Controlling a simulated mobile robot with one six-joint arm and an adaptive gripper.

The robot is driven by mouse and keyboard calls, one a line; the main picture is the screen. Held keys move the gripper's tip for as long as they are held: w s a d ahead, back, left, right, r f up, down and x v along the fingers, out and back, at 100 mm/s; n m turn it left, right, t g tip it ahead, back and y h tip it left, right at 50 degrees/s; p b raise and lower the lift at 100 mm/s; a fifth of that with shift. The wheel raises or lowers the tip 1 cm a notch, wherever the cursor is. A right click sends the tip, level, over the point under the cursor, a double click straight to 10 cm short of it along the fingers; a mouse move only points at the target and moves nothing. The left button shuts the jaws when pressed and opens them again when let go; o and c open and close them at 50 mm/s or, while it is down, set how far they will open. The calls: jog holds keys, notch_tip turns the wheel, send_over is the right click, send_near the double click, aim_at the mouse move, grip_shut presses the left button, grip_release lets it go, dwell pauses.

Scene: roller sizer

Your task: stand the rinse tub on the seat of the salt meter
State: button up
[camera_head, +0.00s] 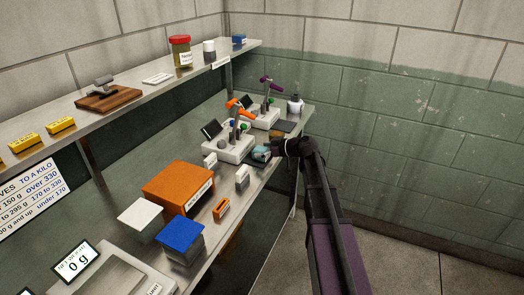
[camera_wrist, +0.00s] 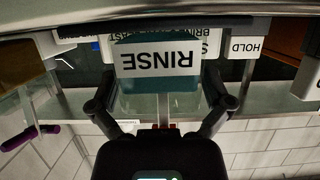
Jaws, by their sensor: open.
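The rinse tub is a small teal tub with a white RINSE label (camera_wrist: 155,58), upside down in the wrist view; it also shows in the head view (camera_head: 260,153) on the bench's front part. My gripper (camera_wrist: 160,88) is open, with one finger on each side of the tub; I cannot tell whether they touch it. In the head view my gripper (camera_head: 277,149) is just right of the tub. Two white bench instruments stand behind it, one with an orange handle (camera_head: 238,109), one with a purple handle (camera_head: 271,85). I cannot read which is the salt meter, and its seat is not clear.
An orange box (camera_head: 178,187), a blue-topped block (camera_head: 181,235) and a scale (camera_head: 105,272) stand nearer on the bench. Small white blocks flank the tub's left. A shelf (camera_head: 135,92) runs above the bench. A HOLD sign (camera_wrist: 245,47) shows beside the tub.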

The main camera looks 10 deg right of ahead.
jog(key=shift+r, duration=0.1)
jog(key=shift+s+d+r, duration=0.1)
jog(key=shift+r, duration=0.05)
jog(key=p+v, duration=0.4)
jog(key=v, duration=0.7)
jog(key=shift+s+d, duration=0.25)
jog(key=shift+d, duration=0.05)
jog(key=shift+a, duration=0.1)
jog(key=s+a+f+m+g+h, duration=0.5)
jog(key=s+a+f, duration=0.4)
jog(key=s, duration=0.2)
jog(key=s+f+m+g+h, duration=0.3)
jog(key=s+m+h, duration=0.2)
jog(key=s, duration=0.6)
jog(key=shift+d+m+h, duration=0.2)
jog(key=shift+m+h, duration=0.2)
jog(key=shift+h, duration=0.3)
